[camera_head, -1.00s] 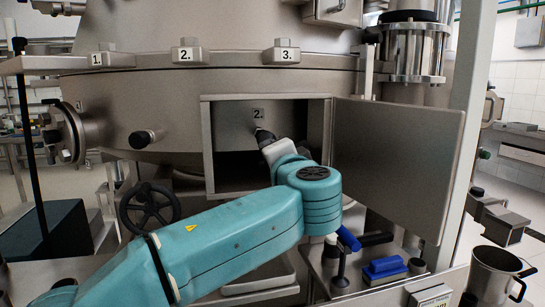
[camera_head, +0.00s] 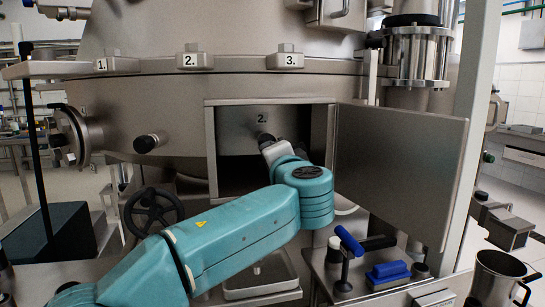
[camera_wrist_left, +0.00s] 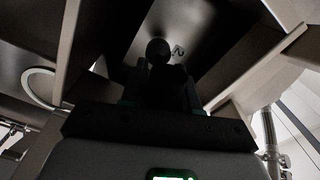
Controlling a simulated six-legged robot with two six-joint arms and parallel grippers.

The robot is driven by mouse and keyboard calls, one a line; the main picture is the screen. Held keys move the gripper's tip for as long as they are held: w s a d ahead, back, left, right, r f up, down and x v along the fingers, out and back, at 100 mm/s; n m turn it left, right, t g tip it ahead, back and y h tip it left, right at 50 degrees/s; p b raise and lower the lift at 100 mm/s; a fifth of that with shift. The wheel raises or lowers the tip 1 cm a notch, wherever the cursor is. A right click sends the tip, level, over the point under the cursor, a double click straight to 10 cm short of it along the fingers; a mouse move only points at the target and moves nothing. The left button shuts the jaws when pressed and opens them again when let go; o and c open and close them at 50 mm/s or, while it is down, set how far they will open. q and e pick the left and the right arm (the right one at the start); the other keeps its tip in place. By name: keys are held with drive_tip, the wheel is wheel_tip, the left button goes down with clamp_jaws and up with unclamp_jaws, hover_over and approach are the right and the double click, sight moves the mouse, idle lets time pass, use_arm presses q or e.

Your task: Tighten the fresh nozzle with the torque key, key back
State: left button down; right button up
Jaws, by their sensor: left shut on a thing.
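My left gripper (camera_head: 268,143) reaches into the open box (camera_head: 209,150) below the number 2 label. It is shut on a dark thing with a rounded end (camera_wrist_left: 158,50), which shows in the wrist view in front of a number mark. The thing is too dark to tell whether it is the nozzle or the key, or whether it touches the wall. A blue-handled T-shaped tool (camera_head: 350,240) stands on the shelf at the lower right; I cannot tell if it is the torque key. My right gripper is not in view.
The box door (camera_head: 400,170) stands open to the right. A blue-topped block (camera_head: 388,271) sits on the shelf (camera_head: 370,290), with a metal jug (camera_head: 492,278) at the right. A black handwheel (camera_head: 152,208) is left of the box, and a tray (camera_head: 262,284) is below it.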

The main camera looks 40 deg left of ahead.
use_arm(q)
drive_tip(key=shift+a, duration=0.1)
idle(0.3)
drive_tip(key=shift+w+a+r, duration=0.1)
drive_tip(key=shift+w+a, duration=0.2)
drive_tip(key=shift+w+a, duration=0.25)
idle(0.7)
drive_tip(key=shift+s, duration=0.1)
drive_tip(key=shift+a, duration=0.1)
